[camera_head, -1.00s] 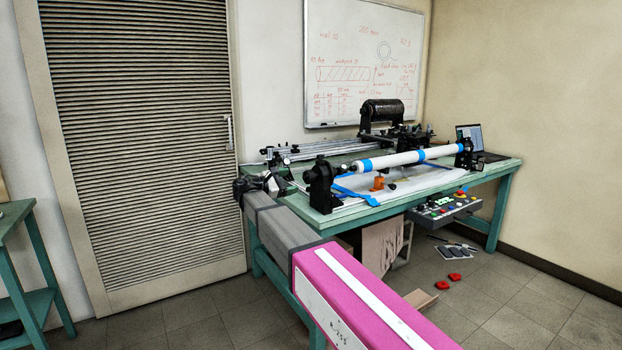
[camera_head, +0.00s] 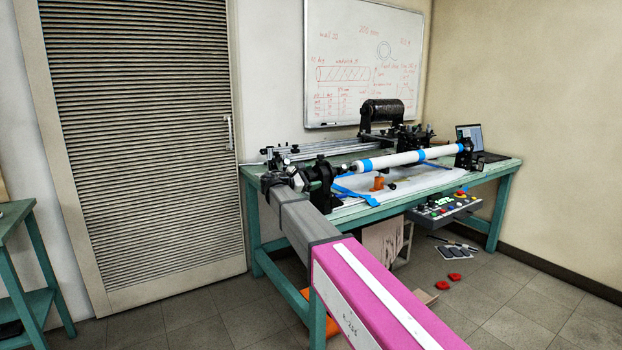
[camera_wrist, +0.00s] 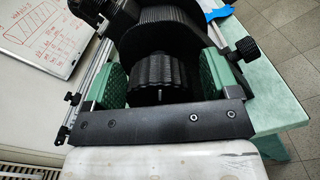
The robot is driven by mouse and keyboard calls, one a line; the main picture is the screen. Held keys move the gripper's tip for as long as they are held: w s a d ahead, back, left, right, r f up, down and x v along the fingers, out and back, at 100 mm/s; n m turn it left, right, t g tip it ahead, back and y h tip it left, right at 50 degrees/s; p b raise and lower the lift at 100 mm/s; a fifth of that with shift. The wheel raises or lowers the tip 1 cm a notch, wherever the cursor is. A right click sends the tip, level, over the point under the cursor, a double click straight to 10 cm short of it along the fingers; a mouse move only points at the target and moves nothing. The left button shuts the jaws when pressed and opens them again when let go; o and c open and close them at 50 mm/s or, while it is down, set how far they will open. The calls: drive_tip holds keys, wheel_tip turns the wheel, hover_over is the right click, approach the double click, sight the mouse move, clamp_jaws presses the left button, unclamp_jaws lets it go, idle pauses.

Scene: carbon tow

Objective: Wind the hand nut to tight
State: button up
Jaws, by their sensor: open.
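The hand nut (camera_wrist: 155,75) is a black ribbed knob in the middle of the wrist view, in front of a larger black ribbed disc (camera_wrist: 160,32). My gripper (camera_wrist: 163,82) is open, with one green-padded finger on each side of the nut. A dark gap shows beside the nut, and I cannot tell whether either pad touches it. In the head view my gripper (camera_head: 305,179) is at the left end of the winding machine, against the black end stand (camera_head: 325,176). The nut is hidden there.
A white tube with blue bands (camera_head: 405,158) spans the machine on the green table (camera_head: 478,180). A small black side knob (camera_wrist: 247,49) sits close right of the fingers. A control box (camera_head: 440,209) hangs at the table's front.

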drive_tip(key=c, duration=0.9)
drive_tip(key=shift+c, duration=0.2)
drive_tip(key=m, duration=0.4)
drive_tip(key=shift+m, duration=2.6)
drive_tip(key=o, duration=0.9)
drive_tip(key=shift+o, duration=0.2)
